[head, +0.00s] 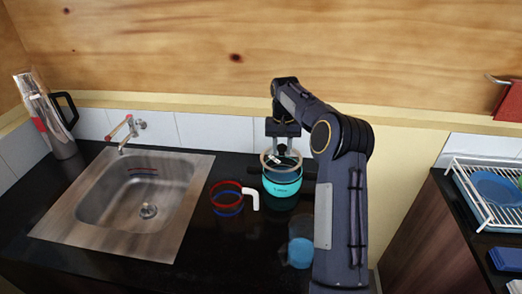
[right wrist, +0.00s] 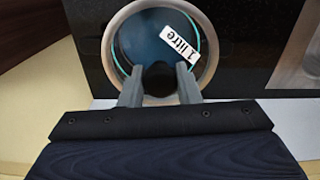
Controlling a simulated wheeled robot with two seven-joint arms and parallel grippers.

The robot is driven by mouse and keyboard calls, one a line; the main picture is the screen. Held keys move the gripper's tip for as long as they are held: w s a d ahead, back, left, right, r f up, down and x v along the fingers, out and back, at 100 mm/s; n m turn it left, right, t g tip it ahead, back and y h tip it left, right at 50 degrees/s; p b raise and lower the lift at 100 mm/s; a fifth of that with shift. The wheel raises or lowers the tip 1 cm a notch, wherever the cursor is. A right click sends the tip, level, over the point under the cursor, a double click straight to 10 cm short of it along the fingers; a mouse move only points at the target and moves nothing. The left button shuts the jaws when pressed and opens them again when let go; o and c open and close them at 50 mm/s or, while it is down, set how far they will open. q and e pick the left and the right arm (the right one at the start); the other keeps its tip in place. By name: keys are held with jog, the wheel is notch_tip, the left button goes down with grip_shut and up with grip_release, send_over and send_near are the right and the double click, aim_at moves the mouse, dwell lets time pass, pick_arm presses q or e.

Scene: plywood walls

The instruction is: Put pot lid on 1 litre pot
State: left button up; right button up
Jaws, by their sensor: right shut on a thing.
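The teal pot (head: 283,189) stands upright on the black counter right of the sink, with dark handles at its sides. The round glass lid (head: 267,164) with a tan rim is over the pot's mouth; it also shows in the right wrist view (right wrist: 111,62). A white "1 litre" label (right wrist: 180,43) shows within the lid's outline. My right gripper (right wrist: 160,88) is shut on the lid's black knob; in the head view it comes down from above (head: 283,150). The pot's teal rim shows through the glass, slightly off-centre. I cannot tell whether the lid touches the pot. My left gripper is not in view.
A clear jug with red and blue bands and a white handle (head: 254,199) stands left of the pot. A clear and blue cup (head: 300,252) is in front, beside my arm. The sink (head: 190,190) and a metal jug (head: 47,125) are left; a dish rack (head: 470,190) is right.

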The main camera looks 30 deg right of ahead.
aim_at(284, 155)
jog(key=shift+d+f, duration=0.15)
jog(key=shift+d, duration=0.4)
jog(key=shift+p, duration=0.4)
jog(key=shift+f+b, duration=0.95)
jog(key=shift+f, duration=0.85)
jog(key=shift+a+f, duration=0.1)
jog(key=shift+f, duration=0.55)
